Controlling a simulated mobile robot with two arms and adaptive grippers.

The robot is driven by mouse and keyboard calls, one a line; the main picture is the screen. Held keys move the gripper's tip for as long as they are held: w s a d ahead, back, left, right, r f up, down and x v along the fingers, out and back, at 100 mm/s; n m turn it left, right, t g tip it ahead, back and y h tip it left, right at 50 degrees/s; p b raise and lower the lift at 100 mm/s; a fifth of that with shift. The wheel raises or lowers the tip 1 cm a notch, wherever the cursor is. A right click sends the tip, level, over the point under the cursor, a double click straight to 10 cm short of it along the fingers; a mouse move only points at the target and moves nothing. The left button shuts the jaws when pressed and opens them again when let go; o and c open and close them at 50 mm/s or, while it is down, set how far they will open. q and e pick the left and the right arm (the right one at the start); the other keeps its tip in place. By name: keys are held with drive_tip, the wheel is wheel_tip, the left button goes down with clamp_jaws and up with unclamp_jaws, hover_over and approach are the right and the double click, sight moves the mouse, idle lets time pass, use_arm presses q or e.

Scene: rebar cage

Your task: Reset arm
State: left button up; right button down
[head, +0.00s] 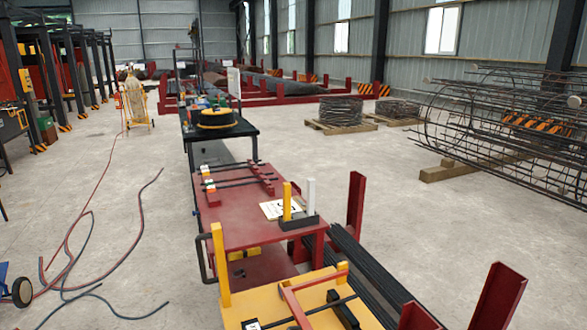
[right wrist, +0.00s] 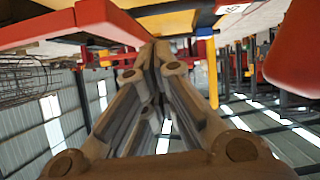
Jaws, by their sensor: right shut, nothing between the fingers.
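My right gripper (right wrist: 155,52) shows in the right wrist view, with its two fingers drawn together at the tips and nothing between them. This view is upside down, with the roof side of the hall at the bottom. A yellow and red work surface (right wrist: 172,22) lies beyond the fingertips at the top. I cannot tell whether the fingertips touch anything. Neither gripper shows in the head view. My left gripper is not in view.
A yellow-topped bench (head: 265,290) stands closest, with a red table (head: 235,228) behind it. Red posts (head: 356,205) hold black bars (head: 365,270) to the right. A rebar cage (head: 500,130) lies at far right. Hoses (head: 95,250) cross the left floor. The right floor is mostly clear.

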drive_tip(key=s+d+r+m+g+h, duration=0.15)
drive_tip(key=s+d+g, duration=0.35)
drive_tip(key=s, duration=0.5)
drive_tip(key=s+d+m+g+h, duration=0.15)
drive_tip(key=s+d+g, duration=0.35)
drive_tip(key=s, duration=0.6)
wheel_tip(320, 180, down, 25)
drive_tip(key=d, duration=0.1)
drive_tip(key=s+d+f+n+g, duration=0.1)
drive_tip(key=s+d+f, duration=0.2)
drive_tip(key=s+f, duration=1.4)
drive_tip(key=shift+s+h, duration=0.3)
drive_tip(key=shift+s, duration=0.05)
drive_tip(key=shift+f, duration=0.1)
